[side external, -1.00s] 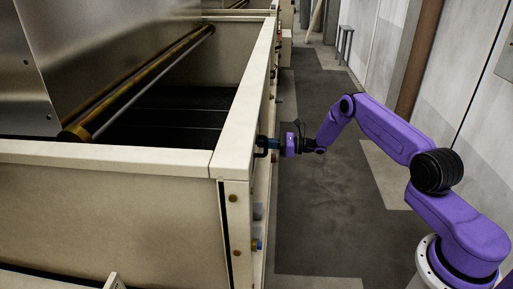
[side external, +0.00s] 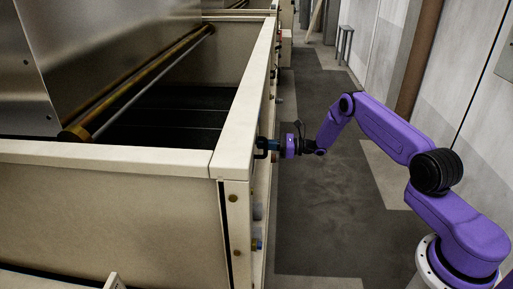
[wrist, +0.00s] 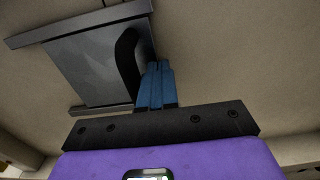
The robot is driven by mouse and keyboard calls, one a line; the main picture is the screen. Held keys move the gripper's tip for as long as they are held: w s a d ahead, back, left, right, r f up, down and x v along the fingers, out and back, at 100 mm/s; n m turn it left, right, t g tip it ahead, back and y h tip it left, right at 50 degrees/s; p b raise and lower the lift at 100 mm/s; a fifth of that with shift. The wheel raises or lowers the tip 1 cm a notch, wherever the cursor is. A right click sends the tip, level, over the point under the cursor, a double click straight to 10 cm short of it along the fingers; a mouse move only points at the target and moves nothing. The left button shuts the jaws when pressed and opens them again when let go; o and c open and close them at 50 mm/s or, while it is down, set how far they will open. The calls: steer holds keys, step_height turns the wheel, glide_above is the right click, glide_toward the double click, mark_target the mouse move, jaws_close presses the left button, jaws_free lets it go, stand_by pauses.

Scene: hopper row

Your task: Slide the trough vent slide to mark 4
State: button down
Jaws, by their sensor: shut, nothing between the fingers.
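In the wrist view a grey metal plate (wrist: 85,68) sits between two dark rails (wrist: 80,22) on the beige panel; it looks like the vent slide. A black curved handle (wrist: 127,60) stands on the plate. My gripper (wrist: 155,72) is shut, with its blue fingers together and nothing between them. The fingertips are at the right side of the handle, close to it or touching; I cannot tell which. In the side external view my gripper (side external: 264,144) is at the outer side of the beige trough (side external: 245,90). No mark numbers are readable.
The trough's side carries several small fittings, including a blue one (side external: 257,245) lower down. The aisle floor (side external: 325,220) between the trough and my arm's base is clear. A small stool (side external: 345,45) stands far back by the wall.

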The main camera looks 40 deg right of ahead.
steer(key=shift+w+d, duration=0.1)
steer(key=d+v, duration=0.1)
steer(key=v, duration=0.7)
steer(key=shift+w, duration=0.4)
steer(key=shift+a+r, duration=0.1)
